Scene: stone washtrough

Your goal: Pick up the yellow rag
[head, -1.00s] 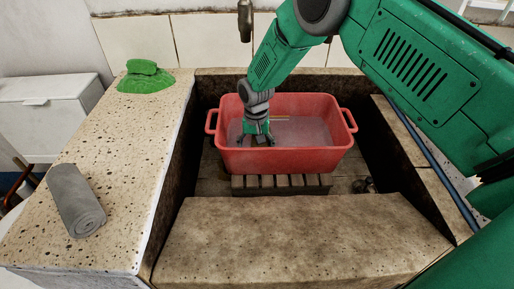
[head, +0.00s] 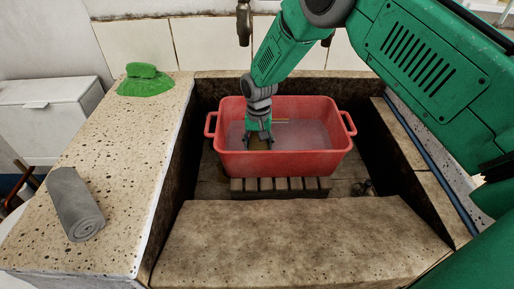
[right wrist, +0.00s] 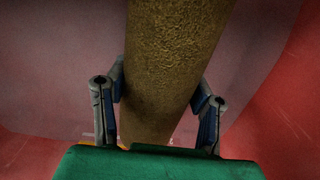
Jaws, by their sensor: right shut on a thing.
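The yellow rag (right wrist: 165,75) shows in the right wrist view as a rough, dull ochre roll running from the top edge down between my fingers. My right gripper (right wrist: 160,95) is shut on it, with one finger on each side. In the head view my right gripper (head: 258,138) points down inside the red tub (head: 285,163). A small brownish part of the rag (head: 259,145) shows between the fingers there. I cannot tell whether the rag touches the tub floor. My left gripper is not in view.
The tub holds greyish water and stands on a slatted wooden rack (head: 280,187) in the stone trough (head: 300,235). A tap (head: 244,22) hangs behind the arm.

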